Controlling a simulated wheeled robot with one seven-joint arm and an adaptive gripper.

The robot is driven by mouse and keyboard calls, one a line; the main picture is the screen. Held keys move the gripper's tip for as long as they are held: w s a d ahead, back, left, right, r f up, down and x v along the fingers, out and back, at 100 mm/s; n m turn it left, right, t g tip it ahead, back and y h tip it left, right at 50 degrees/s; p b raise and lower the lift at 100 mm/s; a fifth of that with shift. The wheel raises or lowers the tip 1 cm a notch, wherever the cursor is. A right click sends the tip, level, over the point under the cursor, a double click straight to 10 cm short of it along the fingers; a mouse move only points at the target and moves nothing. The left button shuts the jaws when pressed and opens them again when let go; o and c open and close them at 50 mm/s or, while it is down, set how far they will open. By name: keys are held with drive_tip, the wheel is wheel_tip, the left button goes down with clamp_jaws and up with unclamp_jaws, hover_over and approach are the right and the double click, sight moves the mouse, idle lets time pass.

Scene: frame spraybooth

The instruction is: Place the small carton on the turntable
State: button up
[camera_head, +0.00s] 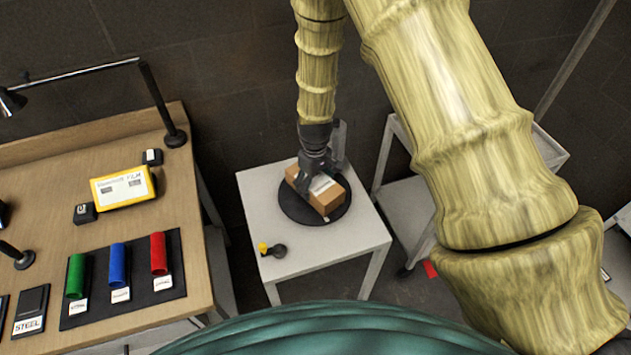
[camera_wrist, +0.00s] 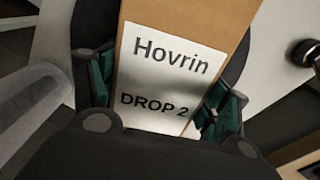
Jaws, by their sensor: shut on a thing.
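The small carton (camera_head: 327,198) is a brown box with a white label. It is at the black round turntable (camera_head: 302,213) on a small white table, and the turntable's rim shows around it. From these views I cannot tell whether the carton rests on the disc or is just above it. My gripper (camera_head: 309,186) comes down from above and is shut on the carton. In the wrist view the carton (camera_wrist: 190,18) sits between the green-padded fingers (camera_wrist: 160,100), its label reading "Hovrin DROP 2". The carton's far end is out of that view.
The white table (camera_head: 345,242) has a small black and yellow item (camera_head: 272,249) at its front left. A wooden bench (camera_head: 150,225) at left holds green, blue and red cylinders, a yellow box (camera_head: 123,187) and a lamp (camera_head: 158,100). A grey cart (camera_head: 408,203) stands right.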

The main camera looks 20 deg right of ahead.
sight(315, 180)
drive_tip(key=shift+f, duration=0.15)
drive_tip(key=o, duration=1.4)
drive_tip(key=shift+r+b, duration=2.1)
drive_tip(key=shift+r, duration=4)
